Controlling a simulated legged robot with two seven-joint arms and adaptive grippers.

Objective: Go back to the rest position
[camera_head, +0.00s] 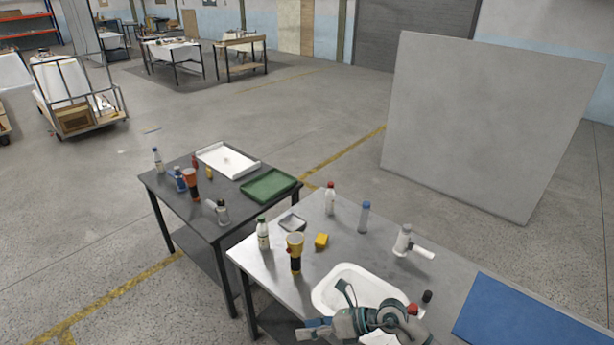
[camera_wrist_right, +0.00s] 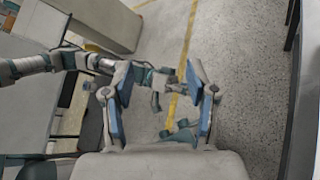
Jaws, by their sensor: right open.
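My right gripper (camera_head: 330,309) shows at the bottom of the head view, over the near edge of the white basin (camera_head: 325,290). Its fingers are spread apart. In the right wrist view the right gripper (camera_wrist_right: 159,105) has its two blue finger pads wide apart, with nothing between them but floor and arm parts farther off. Another arm of mine crosses the left and middle of that view; its gripper cannot be made out clearly. My left gripper does not show in the head view.
The metal table (camera_head: 270,262) holds bottles, a yellow-black flashlight (camera_head: 295,254), a yellow block (camera_head: 321,240) and a blue mat (camera_head: 525,318). A dark table (camera_head: 215,228) with a green tray (camera_head: 268,185) adjoins it. A grey panel (camera_head: 485,120) stands behind. Open floor lies beyond.

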